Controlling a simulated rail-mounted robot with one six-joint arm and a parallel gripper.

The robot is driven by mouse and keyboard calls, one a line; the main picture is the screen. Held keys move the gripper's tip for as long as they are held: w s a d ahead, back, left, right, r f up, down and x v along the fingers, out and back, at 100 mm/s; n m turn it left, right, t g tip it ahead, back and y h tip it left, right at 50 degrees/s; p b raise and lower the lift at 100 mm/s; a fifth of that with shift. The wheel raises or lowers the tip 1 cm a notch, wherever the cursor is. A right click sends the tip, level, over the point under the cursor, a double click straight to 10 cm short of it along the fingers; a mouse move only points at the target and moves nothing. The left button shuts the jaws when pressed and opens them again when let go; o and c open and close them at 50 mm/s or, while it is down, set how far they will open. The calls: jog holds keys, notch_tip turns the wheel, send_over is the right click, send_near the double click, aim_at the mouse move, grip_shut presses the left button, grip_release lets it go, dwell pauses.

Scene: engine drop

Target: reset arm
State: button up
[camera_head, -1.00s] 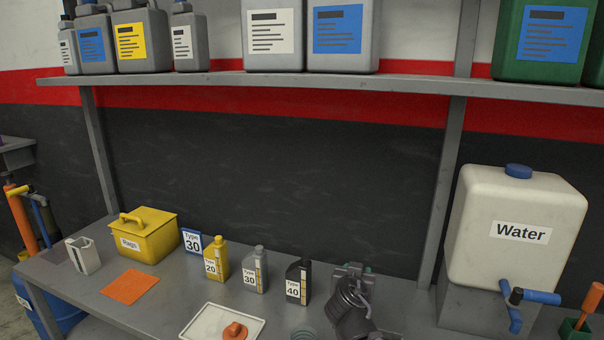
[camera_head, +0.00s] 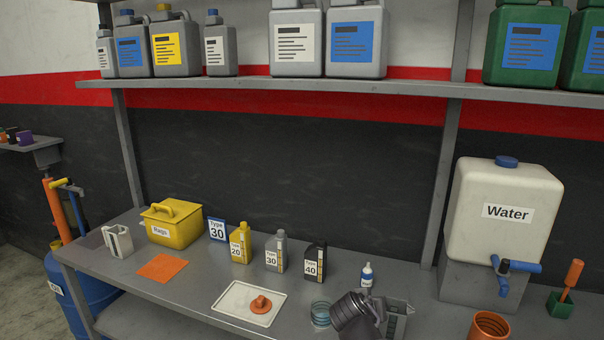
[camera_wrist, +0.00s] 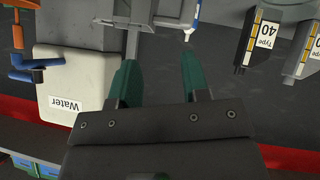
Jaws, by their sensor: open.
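My gripper (camera_wrist: 158,62) shows in the wrist view with its two teal fingers apart and nothing between them. That view is turned upside down and faces the bench's back wall. In the head view the small bottle (camera_head: 367,275) stands upright on the bench. I cannot clearly make out my fingers in the head view.
The bench (camera_head: 195,283) holds a yellow rags box (camera_head: 172,232), several oil bottles (camera_head: 276,254), a white tray (camera_head: 232,299) and an orange cup (camera_head: 489,326). A water tank (camera_head: 500,240) stands at the right. A shelf (camera_head: 300,88) with canisters runs above.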

jog(key=s+f+n+g+y+b, duration=0.2)
jog(key=s+f+g+y+b, duration=0.3)
jog(key=s+f, duration=0.9)
jog(key=shift+f+g+y+b, duration=0.3)
jog(key=shift+g+b, duration=1)
jog(key=shift+g, duration=0.7)
